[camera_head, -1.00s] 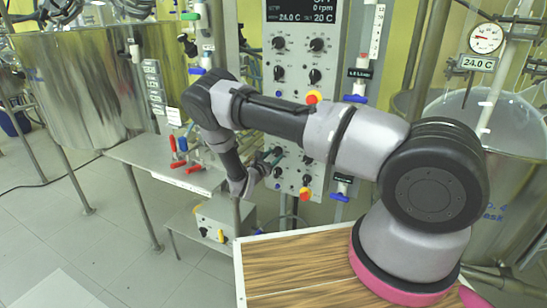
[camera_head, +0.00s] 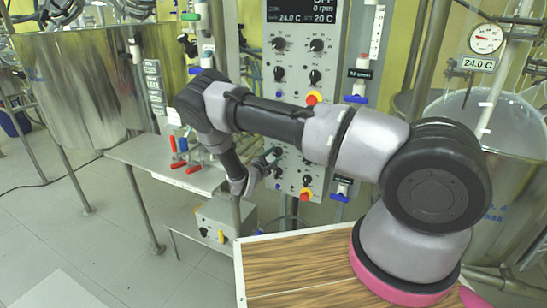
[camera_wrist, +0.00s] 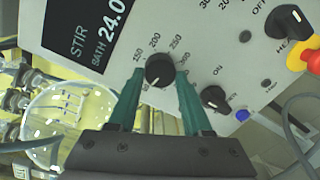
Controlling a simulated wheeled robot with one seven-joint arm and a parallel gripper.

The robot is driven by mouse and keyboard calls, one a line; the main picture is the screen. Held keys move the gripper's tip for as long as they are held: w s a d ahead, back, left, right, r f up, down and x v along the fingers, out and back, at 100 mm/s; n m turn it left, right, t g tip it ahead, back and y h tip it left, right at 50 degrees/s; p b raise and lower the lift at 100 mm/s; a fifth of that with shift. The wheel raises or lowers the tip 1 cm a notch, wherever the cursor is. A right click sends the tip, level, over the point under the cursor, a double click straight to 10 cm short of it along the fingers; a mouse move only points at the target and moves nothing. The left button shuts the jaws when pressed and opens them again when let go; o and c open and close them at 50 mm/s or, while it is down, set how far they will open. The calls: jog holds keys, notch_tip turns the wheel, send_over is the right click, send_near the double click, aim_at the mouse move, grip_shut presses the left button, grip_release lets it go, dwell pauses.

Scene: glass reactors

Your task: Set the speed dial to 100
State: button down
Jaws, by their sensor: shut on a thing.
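The speed dial is a black round knob (camera_wrist: 160,66) on the grey stir panel (camera_wrist: 215,62) in the wrist view, with a printed scale around it reading 150, 200, 250 and 300. A light mark shows on the knob's lower left edge; its exact setting cannot be told. The teal fingers of my gripper (camera_wrist: 160,75) stand on either side of the knob, shut on it. In the head view my gripper (camera_head: 270,157) is at the lower part of the control column (camera_head: 292,100), where it hides this knob.
A glass vessel (camera_wrist: 62,112) shows at left. A metal shelf (camera_head: 150,152) stands left of my gripper in the head view.

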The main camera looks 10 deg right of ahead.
jog(key=m, duration=0.3)
jog(key=shift+m+y, duration=0.3)
jog(key=shift+m, duration=1.6)
jog(key=shift+c, duration=1.7)
grip_release()
jog(key=v, duration=1)
jog(key=shift+s+a, duration=0.2)
jog(key=shift+s, duration=0.2)
